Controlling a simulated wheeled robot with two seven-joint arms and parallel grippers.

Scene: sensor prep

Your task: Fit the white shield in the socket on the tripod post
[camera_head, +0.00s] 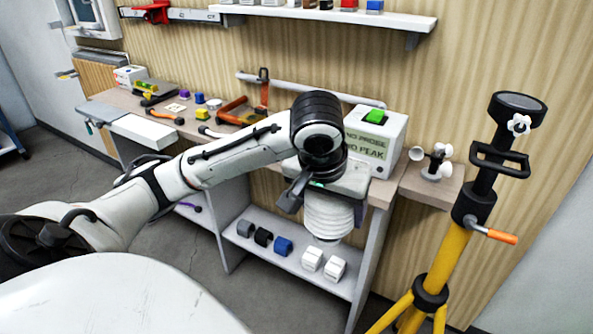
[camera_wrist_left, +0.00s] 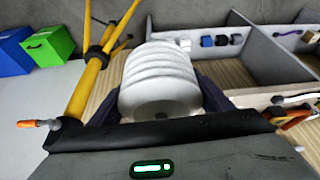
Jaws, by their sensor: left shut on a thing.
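The white shield (camera_head: 328,216) is a ribbed, stacked-disc cylinder. My left gripper (camera_head: 318,192) is shut on it and holds it in the air in front of the bench's right end. In the left wrist view the shield (camera_wrist_left: 160,82) sits between the dark fingers (camera_wrist_left: 160,95). The tripod post (camera_head: 452,250) is yellow with a black upper part and stands at the right, apart from the shield. Its black top (camera_head: 518,102) has a round flat face and a white knob (camera_head: 519,125). The post also shows at the left in the wrist view (camera_wrist_left: 87,85). My right gripper is not in view.
A workbench (camera_head: 130,98) with tools runs along the wall. A white box with a green button (camera_head: 375,135) stands behind my gripper. A small side shelf (camera_head: 432,188) holds a white cup instrument (camera_head: 437,160). An orange-tipped lever (camera_head: 500,237) sticks out from the post.

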